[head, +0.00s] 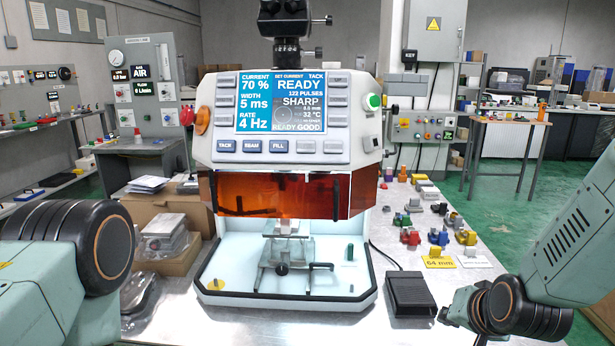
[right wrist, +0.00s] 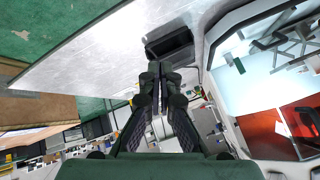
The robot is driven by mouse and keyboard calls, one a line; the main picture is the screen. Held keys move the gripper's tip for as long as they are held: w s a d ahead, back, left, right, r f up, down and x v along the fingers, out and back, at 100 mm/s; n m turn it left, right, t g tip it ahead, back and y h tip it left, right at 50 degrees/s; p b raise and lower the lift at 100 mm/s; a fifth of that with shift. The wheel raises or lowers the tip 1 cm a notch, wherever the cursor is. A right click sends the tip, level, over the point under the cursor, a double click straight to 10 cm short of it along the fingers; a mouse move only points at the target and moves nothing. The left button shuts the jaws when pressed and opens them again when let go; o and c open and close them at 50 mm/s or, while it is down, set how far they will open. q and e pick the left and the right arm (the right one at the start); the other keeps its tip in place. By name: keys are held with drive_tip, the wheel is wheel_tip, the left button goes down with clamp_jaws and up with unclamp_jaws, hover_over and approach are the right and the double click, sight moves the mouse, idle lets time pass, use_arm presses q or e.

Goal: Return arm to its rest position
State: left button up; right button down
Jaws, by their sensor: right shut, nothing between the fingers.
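In the right wrist view my right gripper (right wrist: 160,72) has its two dark fingers together with nothing between them. Its tips point toward the black foot pedal (right wrist: 169,42), and I cannot tell the gap between them. In the head view my right arm comes in at the right edge and bends low over the front right of the table; its fingers are not clear there. My left arm shows only as a thick jointed link at the left edge, and its gripper is out of view.
A white welding machine (head: 280,120) with a lit screen stands mid-table, with an orange shield (head: 260,192) and a pale work tray (head: 225,270). The pedal (head: 409,292) lies right of it. Several small coloured parts and a yellow 64 mm card (head: 438,262) lie further right. A cardboard box (head: 165,205) stands left.

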drive_tip(key=s+a+f+n+g, duration=0.1)
drive_tip(key=s+f+g, duration=0.1)
drive_tip(key=s+f, duration=0.5)
drive_tip(key=s+a+f+n+g, duration=0.1)
drive_tip(key=s+f+n+g, duration=0.1)
drive_tip(key=s+f, duration=0.6)
drive_tip(key=s+a+f+n+g, duration=0.1)
drive_tip(key=s+f+g, duration=0.3)
drive_tip(key=s, duration=1.4)
wheel_tip(320, 180, down, 4)
drive_tip(key=shift+a+f+n+b, duration=0.1)
drive_tip(key=shift+a+n+b, duration=0.1)
drive_tip(key=shift+n+b, duration=0.4)
